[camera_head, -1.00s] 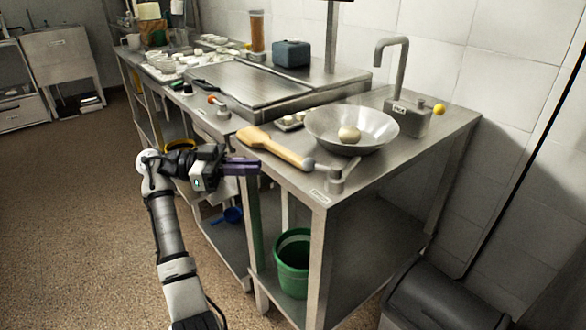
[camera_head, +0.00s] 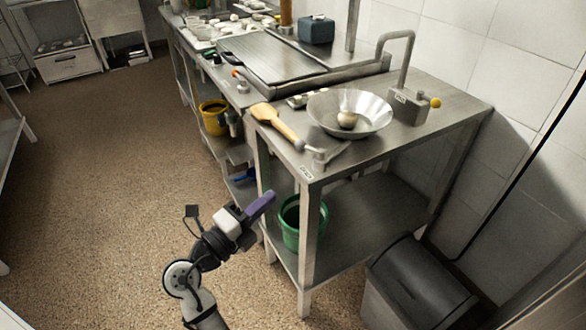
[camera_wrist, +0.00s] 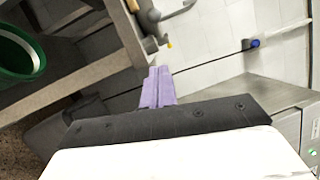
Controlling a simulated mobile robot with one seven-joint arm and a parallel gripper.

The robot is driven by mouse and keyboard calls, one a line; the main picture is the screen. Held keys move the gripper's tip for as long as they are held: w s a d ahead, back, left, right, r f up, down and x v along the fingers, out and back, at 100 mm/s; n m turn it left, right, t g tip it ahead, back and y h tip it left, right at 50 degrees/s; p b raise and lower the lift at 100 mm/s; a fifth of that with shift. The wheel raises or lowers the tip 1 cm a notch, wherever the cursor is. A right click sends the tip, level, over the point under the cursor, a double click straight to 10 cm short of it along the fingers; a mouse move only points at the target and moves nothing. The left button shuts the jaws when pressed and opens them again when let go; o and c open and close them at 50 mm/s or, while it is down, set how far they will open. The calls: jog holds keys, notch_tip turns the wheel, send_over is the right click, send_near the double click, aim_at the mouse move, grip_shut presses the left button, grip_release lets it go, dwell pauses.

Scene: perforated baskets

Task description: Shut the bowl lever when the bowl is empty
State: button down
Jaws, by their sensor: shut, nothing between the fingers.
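A wide metal bowl (camera_head: 376,107) sits on the near end of the steel counter. A round pale object (camera_head: 347,119) shows inside it, so the bowl does not look empty. A lever with a wooden handle (camera_head: 284,127) lies left of the bowl, joined at its near end to a metal pivot (camera_head: 319,158) by the counter's front corner. The handle points away toward the back left. My gripper (camera_head: 262,206) has purple fingers, shut and empty. It is below the counter top, in front of the table leg, apart from the lever. The fingers also show together in the wrist view (camera_wrist: 158,88).
A tap block (camera_head: 410,105) with a yellow knob stands right of the bowl. A green bucket (camera_head: 290,222) sits on the lower shelf close to my gripper. A dark-lidded bin (camera_head: 420,280) stands at the lower right. The floor to the left is clear.

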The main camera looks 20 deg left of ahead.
jog(key=p, duration=0.5)
send_near(309, 148)
jog(key=w+d, duration=0.2)
jog(key=d, duration=0.1)
jog(key=shift+w+a+r+p, duration=0.1)
jog(key=shift+w+a+p, duration=0.2)
jog(key=shift+w, duration=0.25)
jog(key=shift+w+a+p, duration=0.25)
jog(key=shift+w+p, duration=0.05)
jog(key=shift+w, duration=0.25)
jog(key=shift+w+a+p, duration=0.3)
jog(key=shift+w, duration=0.35)
jog(key=shift+f+b, duration=0.4)
jog(key=shift+b, duration=1.1)
jog(key=shift+w+h+b, duration=0.1)
jog(key=shift+h+b, duration=0.2)
jog(key=shift+b, duration=0.25)
jog(key=shift+r+m+b, duration=0.2)
jog(key=shift+m+b, duration=0.1)
jog(key=shift+b, duration=0.2)
jog(key=shift+a+b, duration=0.1)
jog(key=shift+b, duration=0.4)
